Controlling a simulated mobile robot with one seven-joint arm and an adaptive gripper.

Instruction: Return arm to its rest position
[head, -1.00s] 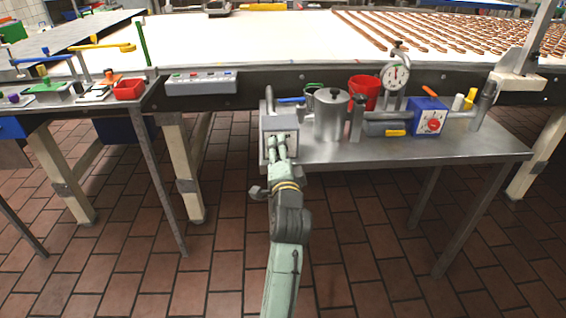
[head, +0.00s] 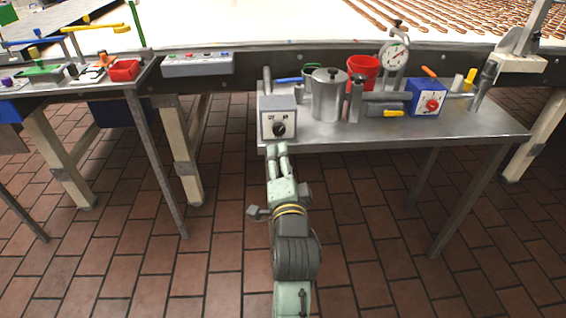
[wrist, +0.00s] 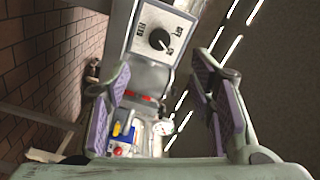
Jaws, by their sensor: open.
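My gripper (head: 278,150) is in front of the near left edge of the steel table, just below a grey box with a black dial (head: 279,122). In the wrist view my gripper (wrist: 165,85) has its two purple-padded fingers spread apart with nothing between them. The grey box with its dial (wrist: 160,35) shows beyond the fingertips there, apart from them. My arm reaches up from the bottom of the head view.
The steel table (head: 440,128) holds a steel pot (head: 328,98), a red bucket (head: 362,73), a dial gauge (head: 394,54) and a blue box with a red knob (head: 427,103). Another table with a red tray (head: 124,70) stands left. Brick-tiled floor in front is clear.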

